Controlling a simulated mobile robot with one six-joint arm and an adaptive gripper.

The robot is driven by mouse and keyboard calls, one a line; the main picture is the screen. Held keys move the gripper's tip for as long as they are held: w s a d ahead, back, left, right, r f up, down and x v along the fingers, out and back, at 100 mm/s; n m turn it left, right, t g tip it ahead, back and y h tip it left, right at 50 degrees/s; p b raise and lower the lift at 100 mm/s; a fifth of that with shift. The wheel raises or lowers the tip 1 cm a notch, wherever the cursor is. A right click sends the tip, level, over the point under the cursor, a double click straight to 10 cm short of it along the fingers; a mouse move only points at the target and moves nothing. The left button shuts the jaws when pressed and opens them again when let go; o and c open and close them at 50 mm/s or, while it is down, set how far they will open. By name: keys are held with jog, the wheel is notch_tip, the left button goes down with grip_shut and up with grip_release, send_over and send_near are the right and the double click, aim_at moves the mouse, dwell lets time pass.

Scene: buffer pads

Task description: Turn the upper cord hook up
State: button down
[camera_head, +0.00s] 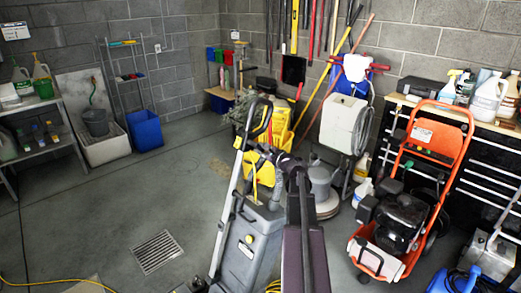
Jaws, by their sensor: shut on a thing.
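A grey upright floor machine (250,250) stands at the lower centre, with a silver handle shaft (229,200) leaning up to a black loop grip (258,118). My arm comes up from the bottom edge and bends left toward the top of this shaft. My gripper (249,147) is at the upper shaft, just below the loop grip, and is shut on the upper cord hook there. The hook is small and mostly hidden by the fingers, so its exact angle cannot be told.
A yellow mop bucket (280,126) and a white tank machine (345,122) stand close behind the handle. An orange-framed pressure washer (432,140) stands at the right. Open floor with a drain grate (156,252) lies to the left.

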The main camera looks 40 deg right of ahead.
jog(key=n, duration=0.4)
jog(key=r+n+p, duration=0.1)
jog(key=n, duration=0.1)
jog(key=shift+d, duration=0.3)
jog(key=n, duration=0.2)
jog(key=r+n+p, duration=0.1)
jog(key=n, duration=0.2)
jog(key=shift+n, duration=0.3)
jog(key=n, duration=0.4)
jog(key=r+n, duration=0.1)
jog(key=n, duration=0.1)
jog(key=shift+a+p, duration=0.25)
jog(key=shift+p, duration=0.15)
jog(key=n, duration=0.5)
jog(key=shift+a+r+n, duration=0.15)
jog(key=shift+a+n, duration=0.15)
jog(key=shift+a, duration=0.05)
jog(key=c, duration=0.5)
grip_release()
